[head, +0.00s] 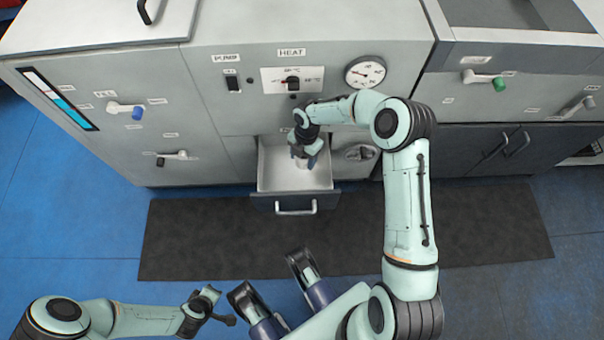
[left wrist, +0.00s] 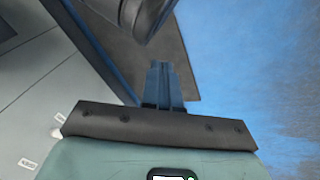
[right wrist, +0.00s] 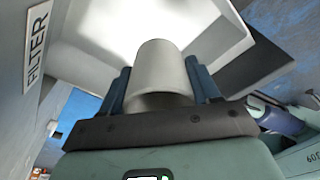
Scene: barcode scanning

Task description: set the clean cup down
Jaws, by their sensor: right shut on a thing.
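The cup (right wrist: 158,75) is pale grey and plain. My right gripper (head: 307,150) is shut on it, with a blue finger on each side in the right wrist view. In the head view the cup (head: 302,163) shows only as a small pale patch under the gripper, inside the open drawer (head: 266,178). I cannot tell whether its base touches the drawer floor. My left gripper (head: 222,308) is far from the cup, low over the floor; its fingers (left wrist: 163,85) are together and empty in the left wrist view.
The drawer sticks out of the grey cabinet (head: 230,110), its handle (head: 296,209) in front. Above are a heat knob (head: 292,83), a pump switch (head: 232,83) and a gauge (head: 365,72). Valve handles (head: 125,109) jut out at left. A dark mat (head: 200,240) lies clear in front.

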